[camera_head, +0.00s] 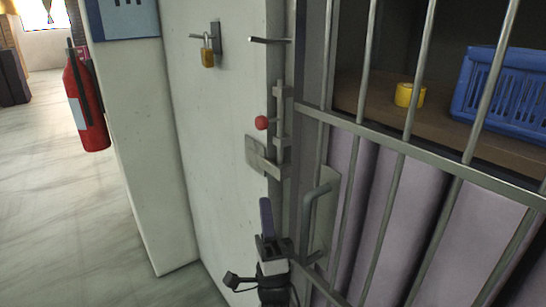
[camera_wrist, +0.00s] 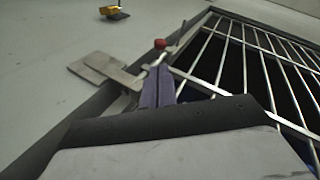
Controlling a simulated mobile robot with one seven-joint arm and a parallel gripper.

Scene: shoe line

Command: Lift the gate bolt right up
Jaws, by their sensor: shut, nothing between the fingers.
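The gate bolt (camera_head: 281,115) is an upright grey metal bar at the gate's left edge, with a red ball knob (camera_head: 262,123) sticking out to the left. The knob also shows in the wrist view (camera_wrist: 160,44), just beyond the fingertips. A grey metal bracket plate (camera_head: 256,152) sits on the wall edge beside the lower part of the bolt. My gripper (camera_head: 265,202) points upward below the knob and the plate, apart from the knob. Its purple fingers (camera_wrist: 158,74) are shut together with nothing between them. In the wrist view they cover part of the bolt.
The barred gate (camera_head: 410,150) has a curved handle (camera_head: 312,205) close right of my gripper. A yellow padlock (camera_head: 208,57) hangs on the wall at upper left. Behind the bars are a shelf, a yellow ring (camera_head: 410,96) and a blue basket (camera_head: 500,95). A red extinguisher (camera_head: 85,105) hangs further left.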

